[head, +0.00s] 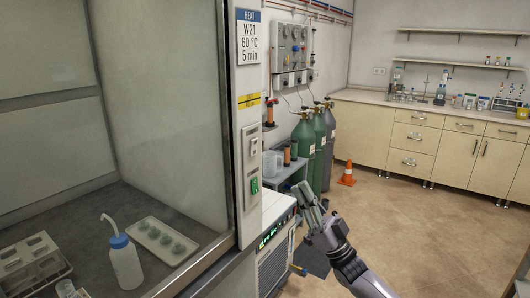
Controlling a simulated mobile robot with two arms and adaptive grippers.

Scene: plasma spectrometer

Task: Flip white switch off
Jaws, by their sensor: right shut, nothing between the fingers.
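The white switch (254,146) sits in the upper part of a narrow light panel (244,163) on the fume hood's right post. A green switch (254,186) is below it on the same post. The white switch is too small for me to tell its position. My right gripper (306,192) is to the right of and below both switches, apart from them. Its fingers point up and to the left, are shut and hold nothing. My left gripper is not in view.
The fume hood's glass and frame (220,120) fill the left, with a wash bottle (125,262) and a tray (163,240) inside. A white boxed unit with a lit display (268,236) stands below the post. Gas cylinders (304,145) and an orange cone (347,174) are behind.

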